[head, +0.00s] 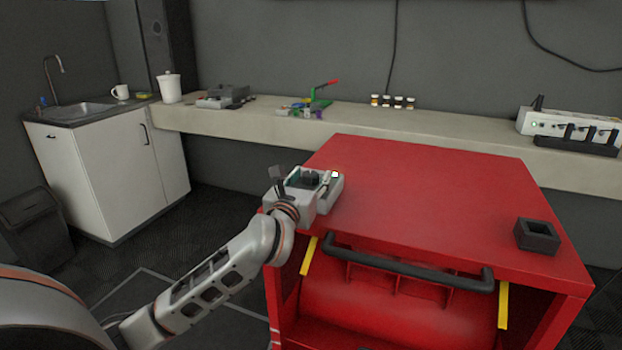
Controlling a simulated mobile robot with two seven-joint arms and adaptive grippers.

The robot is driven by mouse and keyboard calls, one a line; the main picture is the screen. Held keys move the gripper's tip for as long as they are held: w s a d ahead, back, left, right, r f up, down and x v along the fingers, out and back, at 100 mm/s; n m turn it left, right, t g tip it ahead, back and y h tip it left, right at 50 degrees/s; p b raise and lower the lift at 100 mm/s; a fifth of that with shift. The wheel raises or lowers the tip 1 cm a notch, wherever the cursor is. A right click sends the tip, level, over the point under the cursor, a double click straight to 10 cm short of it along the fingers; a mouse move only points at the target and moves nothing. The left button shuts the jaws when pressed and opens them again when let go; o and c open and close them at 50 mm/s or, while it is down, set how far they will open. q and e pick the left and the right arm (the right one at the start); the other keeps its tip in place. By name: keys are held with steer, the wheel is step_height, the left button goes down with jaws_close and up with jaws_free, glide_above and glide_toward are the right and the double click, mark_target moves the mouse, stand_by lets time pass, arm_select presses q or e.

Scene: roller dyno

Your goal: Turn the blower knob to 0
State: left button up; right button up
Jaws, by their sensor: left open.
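A small light-grey control box (328,200) sits at the left back of the red cabinet's top. A dark round knob (310,177) shows on its green-and-grey upper face; I take it for the blower knob. Its pointer and markings are too small to read. My left arm reaches in from the lower left, and my left gripper (280,180) is open at the box's left edge, just left of the knob. The wrist hides part of the box's near left side. I cannot tell whether a finger touches the box. My right gripper is out of view.
The red cabinet (430,180) has a black bar handle (405,264) in front and a dark square holder (537,235) at its right. Behind, a long shelf (450,120) carries tools, small jars and a white power unit (570,125). The middle of the cabinet top is clear.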

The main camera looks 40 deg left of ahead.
arm_select(q)
steer(key=shift+w, duration=0.1)
steer(key=c, duration=1.1)
